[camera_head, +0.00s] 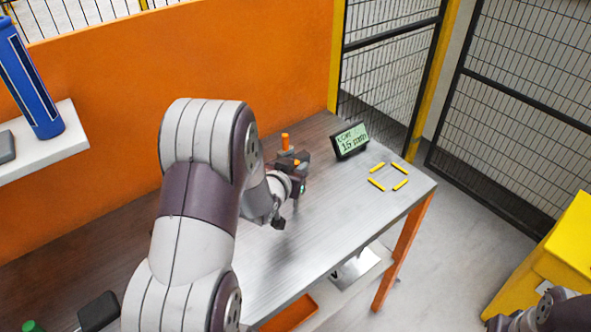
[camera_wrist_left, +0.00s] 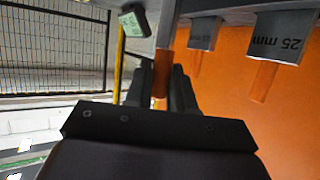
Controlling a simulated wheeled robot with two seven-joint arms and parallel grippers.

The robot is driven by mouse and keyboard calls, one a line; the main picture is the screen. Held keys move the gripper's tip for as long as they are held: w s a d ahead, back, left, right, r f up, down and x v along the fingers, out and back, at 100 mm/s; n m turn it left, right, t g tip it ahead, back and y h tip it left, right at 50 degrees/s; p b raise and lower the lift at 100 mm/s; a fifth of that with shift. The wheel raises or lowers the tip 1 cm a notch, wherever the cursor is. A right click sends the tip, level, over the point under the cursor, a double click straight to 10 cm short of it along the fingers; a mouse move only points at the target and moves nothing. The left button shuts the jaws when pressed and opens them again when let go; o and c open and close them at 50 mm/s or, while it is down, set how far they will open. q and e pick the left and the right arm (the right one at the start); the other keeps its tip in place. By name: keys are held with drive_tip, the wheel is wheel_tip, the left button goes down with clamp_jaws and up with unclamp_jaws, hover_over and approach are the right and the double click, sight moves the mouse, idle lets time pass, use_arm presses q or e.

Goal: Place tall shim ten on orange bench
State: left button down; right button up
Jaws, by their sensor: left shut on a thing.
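My left gripper (camera_head: 297,180) reaches over the bench and is shut on the orange handle (camera_wrist_left: 167,37) of a grey shim. In the left wrist view the shim's grey body (camera_wrist_left: 168,12) runs out of the top edge, and no marking on it is readable. Whether it touches the bench is hidden. The bench (camera_head: 330,215) has a bare metal top and orange legs. Two other grey shims with orange handles show in the left wrist view: one marked 25 mm (camera_wrist_left: 285,32) and one farther off (camera_wrist_left: 205,32). In the head view an orange handle (camera_head: 285,142) stands behind my gripper.
A small display (camera_head: 350,139) stands on the bench. Yellow corner marks (camera_head: 401,184) frame an empty patch on its right end. An orange panel (camera_head: 270,60) rises behind. A blue bottle (camera_head: 30,85) stands on a white shelf (camera_head: 75,140). Part of my right arm shows at lower right.

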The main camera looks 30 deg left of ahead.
use_arm(q)
drive_tip(key=shift+f, duration=0.4)
drive_tip(key=shift+w+a+f, duration=0.1)
drive_tip(key=shift+a, duration=0.05)
drive_tip(key=c, duration=1)
unclamp_jaws()
drive_tip(key=shift+o, duration=0.2)
drive_tip(key=v, duration=1.1)
drive_tip(key=s+d+f+m+g+h, duration=0.1)
drive_tip(key=s+d+f+g, duration=0.5)
drive_tip(key=s+d+g, duration=0.4)
drive_tip(key=shift+s+d+m+g+h, duration=0.15)
drive_tip(key=shift+d+m+g+h, duration=0.2)
drive_tip(key=shift+d+g, duration=0.65)
